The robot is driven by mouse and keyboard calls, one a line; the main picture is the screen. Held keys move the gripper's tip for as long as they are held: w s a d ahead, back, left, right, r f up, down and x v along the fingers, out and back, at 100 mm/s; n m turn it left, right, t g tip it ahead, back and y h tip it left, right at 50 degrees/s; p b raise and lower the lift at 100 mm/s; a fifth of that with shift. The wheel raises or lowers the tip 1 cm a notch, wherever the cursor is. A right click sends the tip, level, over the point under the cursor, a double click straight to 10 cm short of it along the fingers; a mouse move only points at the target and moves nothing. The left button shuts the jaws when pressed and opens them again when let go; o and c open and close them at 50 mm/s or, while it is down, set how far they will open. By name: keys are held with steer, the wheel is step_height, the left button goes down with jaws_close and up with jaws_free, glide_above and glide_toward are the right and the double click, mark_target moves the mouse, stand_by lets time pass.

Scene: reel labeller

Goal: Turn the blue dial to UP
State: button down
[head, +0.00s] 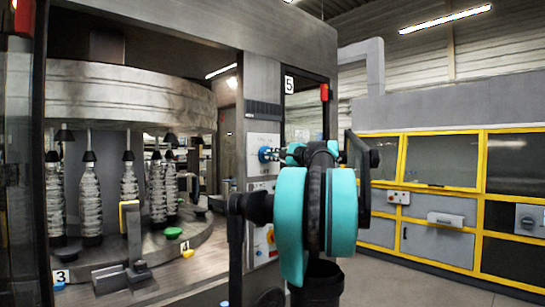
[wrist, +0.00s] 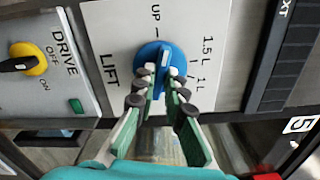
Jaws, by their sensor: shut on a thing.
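The blue dial (wrist: 151,53) sits on a light panel marked LIFT, with UP, 1.5 L and 1 L around it. In the head view the dial (head: 264,154) is on the machine's front column. My gripper (wrist: 161,73) is shut on the dial's raised grip, one fingertip on each side. A pale mark shows on the grip between the fingertips, near the dial's middle. The fingers hide the lower part of the dial, and I cannot tell for sure which label it points at. In the head view my gripper (head: 275,154) reaches the panel from the right.
A yellow DRIVE knob (wrist: 27,58) with a black handle is on the neighbouring panel, above a green button (wrist: 76,105). A dark slotted strip (wrist: 285,55) borders the dial's panel on the right.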

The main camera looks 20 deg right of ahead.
steer(key=shift+n, duration=1.6)
steer(key=shift+f, duration=0.1)
steer(key=c, duration=1.6)
jaws_free()
steer(key=shift+s, duration=0.15)
steer(key=v, duration=1.1)
steer(key=shift+s+d, duration=0.15)
steer(key=shift+s, duration=0.25)
